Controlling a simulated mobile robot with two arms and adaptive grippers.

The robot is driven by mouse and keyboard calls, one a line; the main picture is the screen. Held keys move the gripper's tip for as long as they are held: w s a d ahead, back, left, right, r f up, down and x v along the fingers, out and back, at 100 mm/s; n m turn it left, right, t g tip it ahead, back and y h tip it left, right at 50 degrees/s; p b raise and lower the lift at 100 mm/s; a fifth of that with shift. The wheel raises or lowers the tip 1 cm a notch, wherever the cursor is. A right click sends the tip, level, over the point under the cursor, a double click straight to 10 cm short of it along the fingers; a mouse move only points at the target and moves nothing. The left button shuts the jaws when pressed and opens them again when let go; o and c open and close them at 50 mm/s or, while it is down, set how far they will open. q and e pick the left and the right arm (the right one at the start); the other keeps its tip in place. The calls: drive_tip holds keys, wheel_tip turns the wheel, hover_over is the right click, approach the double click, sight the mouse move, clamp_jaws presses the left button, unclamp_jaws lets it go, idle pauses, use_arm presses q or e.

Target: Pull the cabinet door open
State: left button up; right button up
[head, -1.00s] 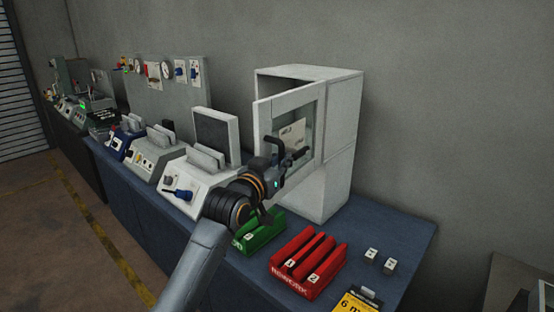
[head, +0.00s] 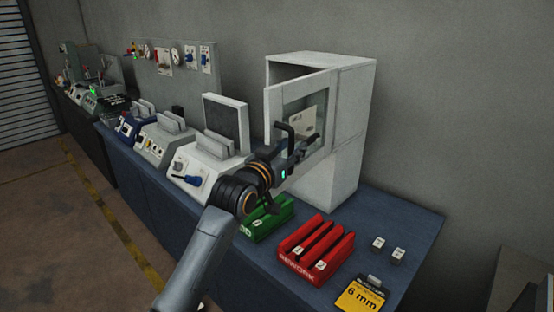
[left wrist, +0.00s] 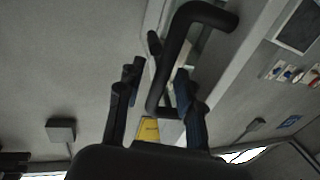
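The white cabinet (head: 343,130) stands on the blue bench against the wall. Its framed door (head: 273,105) with a glass window is partly open, with a dark gap above its top edge. The black bar handle (head: 284,132) is on the door's front; it also shows in the left wrist view (left wrist: 181,45). My left gripper (head: 299,151) is at the handle. In the left wrist view its two fingers (left wrist: 157,80) are spread apart on either side of the handle, with a gap at the left finger. Contact at the right finger is unclear. My right gripper is not in view.
A green tray (head: 262,222) and a red rework tray (head: 312,252) lie on the bench in front of the cabinet, below my left arm. Grey machines (head: 203,170) stand to the left. Two small blocks (head: 388,249) and a yellow 6 mm card (head: 360,297) are at the right.

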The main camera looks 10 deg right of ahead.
use_arm(q)
drive_tip(key=v, duration=1.2)
drive_tip(key=shift+w, duration=0.15)
